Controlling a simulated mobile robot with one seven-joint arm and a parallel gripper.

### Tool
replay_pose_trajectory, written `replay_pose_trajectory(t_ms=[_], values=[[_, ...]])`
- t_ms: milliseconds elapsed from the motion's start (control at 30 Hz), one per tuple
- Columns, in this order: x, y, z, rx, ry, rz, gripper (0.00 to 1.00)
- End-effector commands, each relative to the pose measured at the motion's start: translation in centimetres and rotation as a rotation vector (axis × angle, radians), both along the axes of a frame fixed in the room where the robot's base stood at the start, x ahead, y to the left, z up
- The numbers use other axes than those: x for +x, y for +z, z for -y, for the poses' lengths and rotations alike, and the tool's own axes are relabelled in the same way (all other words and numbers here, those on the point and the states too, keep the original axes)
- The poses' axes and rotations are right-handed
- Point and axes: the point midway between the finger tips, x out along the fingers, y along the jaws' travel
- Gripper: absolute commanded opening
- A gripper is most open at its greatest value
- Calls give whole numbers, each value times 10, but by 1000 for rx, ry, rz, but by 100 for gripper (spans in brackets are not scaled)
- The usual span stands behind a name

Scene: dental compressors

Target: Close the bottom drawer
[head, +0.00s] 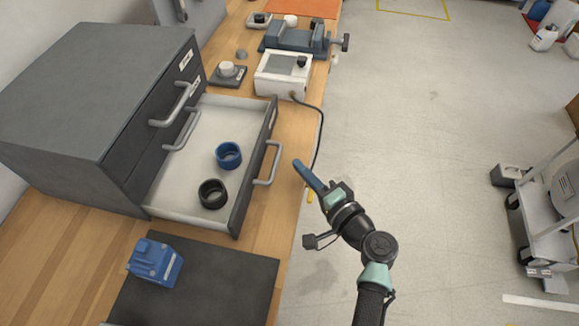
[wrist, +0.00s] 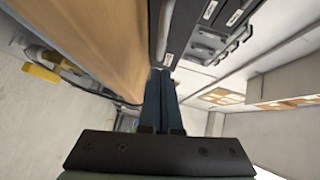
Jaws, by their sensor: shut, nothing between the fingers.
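The grey drawer cabinet (head: 95,85) stands on the wooden bench at the left in the head view. Its bottom drawer (head: 188,200) is pulled out towards the right. A blue ring (head: 229,155) and a black ring (head: 212,194) lie inside it. The drawer's front carries a grey bar handle (head: 268,165). The two drawers above look shut. My gripper (head: 298,164) is just right of the handle, past the bench edge, and looks apart from it. Its blue fingers are together and empty. In the wrist view my gripper (wrist: 159,75) points towards dark drawer fronts.
A blue block-like object (head: 155,262) sits on a dark mat (head: 215,295) in front of the cabinet. A white device (head: 283,75) with a cable and a vise (head: 296,38) stand behind the drawer. A cart (head: 550,215) is at the far right; the floor between is clear.

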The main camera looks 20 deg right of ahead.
Motion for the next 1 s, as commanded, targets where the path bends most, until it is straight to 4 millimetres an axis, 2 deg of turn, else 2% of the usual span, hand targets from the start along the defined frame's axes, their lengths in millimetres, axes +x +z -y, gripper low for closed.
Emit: replay_pose_trajectory(t_ms=[100,233,767,867,1000], values=[[8,-3,-15,3,1,-3,0],[13,-6,-22,3,0,-3,0],[16,-7,-28,2,2,-2,0],[21,-8,-36,2,3,-2,0],[34,-8,-56,0,8,-1,0]])
